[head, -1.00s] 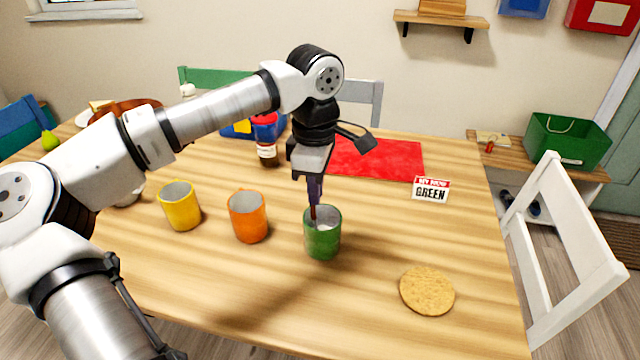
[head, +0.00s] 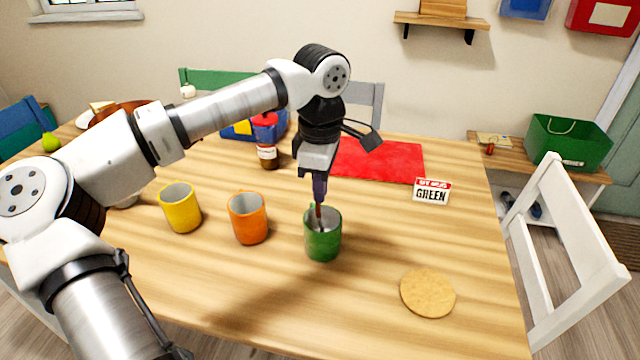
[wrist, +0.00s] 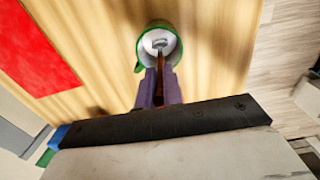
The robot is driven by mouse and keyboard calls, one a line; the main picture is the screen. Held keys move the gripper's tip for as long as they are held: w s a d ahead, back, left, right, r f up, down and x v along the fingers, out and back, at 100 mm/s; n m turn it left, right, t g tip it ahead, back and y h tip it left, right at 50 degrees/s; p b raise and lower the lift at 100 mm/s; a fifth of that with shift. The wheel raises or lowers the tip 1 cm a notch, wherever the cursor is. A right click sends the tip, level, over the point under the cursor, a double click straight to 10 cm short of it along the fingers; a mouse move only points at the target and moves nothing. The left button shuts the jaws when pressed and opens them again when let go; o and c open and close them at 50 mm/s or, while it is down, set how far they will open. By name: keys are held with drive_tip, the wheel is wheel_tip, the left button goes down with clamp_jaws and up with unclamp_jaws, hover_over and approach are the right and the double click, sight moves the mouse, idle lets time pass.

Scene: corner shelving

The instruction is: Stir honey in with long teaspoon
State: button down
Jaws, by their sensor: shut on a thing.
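My gripper (head: 319,198) points down just above the green mug (head: 323,240), shut on the long teaspoon (head: 319,214). The spoon's brown handle runs down from the fingers into the mug. In the wrist view the purple fingers (wrist: 159,85) hold the handle, and the metal spoon end (wrist: 159,44) shows inside the white interior of the green mug (wrist: 174,34). The mug stands upright on the table.
An orange mug (head: 248,218) and a yellow mug (head: 179,208) stand to the left. A round biscuit-coloured disc (head: 428,293) lies at the front right. A small sign reading GREEN (head: 431,191) and a red mat (head: 378,160) are behind. The table (head: 370,235) right of the mug is clear.

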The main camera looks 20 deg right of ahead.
drive_tip(key=shift+r+p, duration=3.15)
drive_tip(key=shift+r, duration=1.45)
wheel_tip(320, 180, up, 5)
drive_tip(key=p, duration=0.3)
drive_tip(key=shift+p, duration=0.35)
